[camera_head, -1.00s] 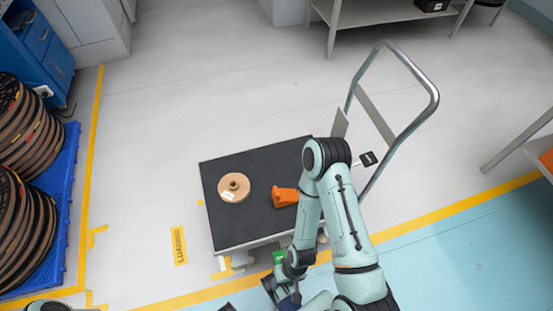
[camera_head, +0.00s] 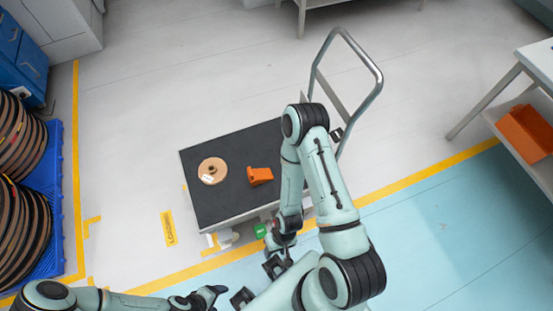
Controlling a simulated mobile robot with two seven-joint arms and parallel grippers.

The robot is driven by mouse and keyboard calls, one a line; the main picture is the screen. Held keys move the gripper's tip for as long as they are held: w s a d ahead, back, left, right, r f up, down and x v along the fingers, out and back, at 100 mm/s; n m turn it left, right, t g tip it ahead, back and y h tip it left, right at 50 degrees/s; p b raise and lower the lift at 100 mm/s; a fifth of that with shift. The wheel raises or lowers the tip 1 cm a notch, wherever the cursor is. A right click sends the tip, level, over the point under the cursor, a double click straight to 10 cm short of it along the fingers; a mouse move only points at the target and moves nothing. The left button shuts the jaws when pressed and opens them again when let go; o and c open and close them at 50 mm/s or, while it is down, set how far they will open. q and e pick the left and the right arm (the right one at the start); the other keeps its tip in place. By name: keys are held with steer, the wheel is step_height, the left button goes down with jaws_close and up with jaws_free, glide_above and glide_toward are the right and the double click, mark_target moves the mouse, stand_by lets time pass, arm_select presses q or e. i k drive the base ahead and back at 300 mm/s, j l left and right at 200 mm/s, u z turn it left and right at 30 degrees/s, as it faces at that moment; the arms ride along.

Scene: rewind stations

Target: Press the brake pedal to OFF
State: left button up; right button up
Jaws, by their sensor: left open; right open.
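A low dark-topped cart (camera_head: 225,204) stands in the middle of the view. A small green part (camera_head: 261,231) shows at its near edge, low down; I cannot tell whether this is the brake pedal or a mark beside it, and no OFF wording is readable. My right gripper (camera_head: 276,265) points down, open and empty, just on the near side of the green part; whether it touches anything is unclear. My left gripper (camera_head: 208,297) is open at the bottom edge, left of the right one and apart from the cart.
On the cart lie a tan spool (camera_head: 212,171) and an orange block (camera_head: 260,176). Its metal handle (camera_head: 372,95) rises at the right. A blue pallet (camera_head: 53,180) with reels stands left. A table (camera_head: 535,62) with an orange bin (camera_head: 524,132) stands right.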

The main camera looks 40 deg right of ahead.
mark_target(260, 230)
steer(key=k+l, duration=1)
steer(key=k, duration=0.15)
steer(key=i+j, duration=0.15)
steer(key=i, duration=0.35)
steer(key=i+j, duration=0.15)
steer(key=i, duration=0.35)
